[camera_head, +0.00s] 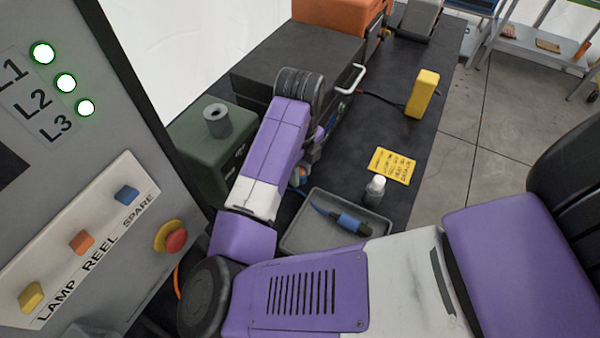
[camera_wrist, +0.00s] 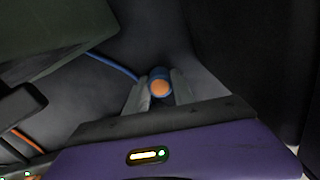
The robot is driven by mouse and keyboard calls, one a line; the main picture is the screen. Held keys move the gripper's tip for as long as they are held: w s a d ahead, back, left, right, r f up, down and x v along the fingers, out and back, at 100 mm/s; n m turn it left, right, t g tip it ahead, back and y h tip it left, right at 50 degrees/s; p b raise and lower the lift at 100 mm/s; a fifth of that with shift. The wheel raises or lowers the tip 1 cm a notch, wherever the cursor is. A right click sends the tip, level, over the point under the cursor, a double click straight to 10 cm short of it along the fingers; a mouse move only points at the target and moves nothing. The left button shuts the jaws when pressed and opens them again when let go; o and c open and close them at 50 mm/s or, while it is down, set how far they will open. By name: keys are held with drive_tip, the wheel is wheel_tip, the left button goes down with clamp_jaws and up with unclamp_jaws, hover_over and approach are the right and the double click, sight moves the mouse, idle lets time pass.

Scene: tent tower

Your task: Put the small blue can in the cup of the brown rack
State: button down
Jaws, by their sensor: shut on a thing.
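The small blue can (camera_wrist: 155,74), with an orange round end facing the camera, sits between the two grey fingers of my gripper (camera_wrist: 160,92) in the wrist view. The fingers are shut on its sides. In the head view my arm hides most of the gripper, and only a bit of blue and orange (camera_head: 299,175) shows beside the forearm, above the dark bench. I cannot make out the brown rack or its cup in either view.
A grey tray (camera_head: 291,240) holds a blue-handled tool; a white-capped bottle (camera_head: 375,189) stands beside it. A yellow note (camera_head: 391,165), a yellow block (camera_head: 422,94), a green box (camera_head: 195,150) and a dark case (camera_head: 290,62) are on the bench. A blue cable (camera_wrist: 112,67) runs near the fingers.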

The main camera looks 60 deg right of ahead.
sight(301, 172)
wheel_tip(301, 172, up, 20)
drive_tip(key=p, duration=1.1)
drive_tip(key=shift+p, duration=0.4)
drive_tip(key=shift+s, duration=0.15)
